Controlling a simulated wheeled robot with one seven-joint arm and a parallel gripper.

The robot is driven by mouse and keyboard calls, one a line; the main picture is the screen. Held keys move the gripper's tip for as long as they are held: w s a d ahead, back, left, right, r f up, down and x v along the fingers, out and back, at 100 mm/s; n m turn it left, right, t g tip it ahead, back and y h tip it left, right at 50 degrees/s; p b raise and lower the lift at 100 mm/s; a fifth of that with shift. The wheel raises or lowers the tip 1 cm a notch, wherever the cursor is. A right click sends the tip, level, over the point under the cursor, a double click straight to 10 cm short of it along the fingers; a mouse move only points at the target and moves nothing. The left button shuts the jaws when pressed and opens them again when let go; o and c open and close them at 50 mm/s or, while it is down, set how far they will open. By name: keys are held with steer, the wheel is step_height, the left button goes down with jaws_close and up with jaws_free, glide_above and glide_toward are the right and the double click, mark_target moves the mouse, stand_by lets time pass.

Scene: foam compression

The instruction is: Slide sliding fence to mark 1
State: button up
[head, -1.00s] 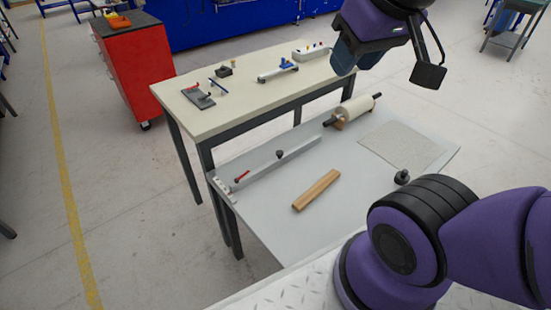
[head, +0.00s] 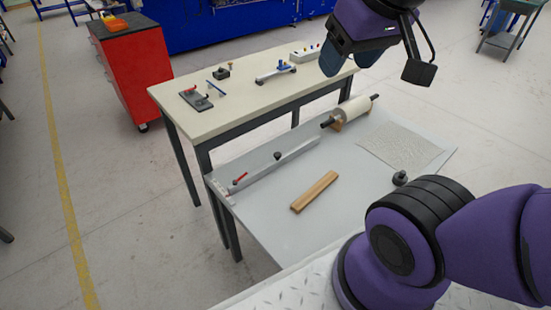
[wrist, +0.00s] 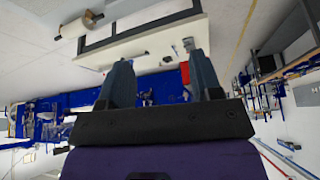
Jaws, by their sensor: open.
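The sliding fence (head: 299,149) is a long grey bar lying along the far side of the grey table (head: 270,222). A red lever (head: 240,178) is at its left end and a black knob (head: 277,155) is near its middle. A pale strip with small marks (head: 218,190) lies at the table's left edge; its numbers are too small to read. My gripper (head: 349,63) is open and empty, high above and well beyond the fence, touching nothing. Its two blue fingers stand apart in the wrist view (wrist: 159,62), where I cannot make out the fence.
A wooden bar (head: 314,191), a pale roll (head: 353,111), a textured sheet (head: 400,147) and a black knobbed piece (head: 400,178) are on the grey table. Behind stands a cream workbench (head: 230,104) with several small tools. A red cabinet (head: 136,75) is at the back left.

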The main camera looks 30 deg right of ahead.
steer(key=w+d+f+m+g, duration=0.1)
steer(key=w+f+m, duration=0.1)
steer(key=w, duration=1.1)
steer(key=m+g, duration=0.4)
steer(key=m, duration=0.1)
glide_above(278, 154)
step_height(278, 154, down, 39)
step_height(278, 154, down, 11)
steer(key=shift+w+r, duration=0.1)
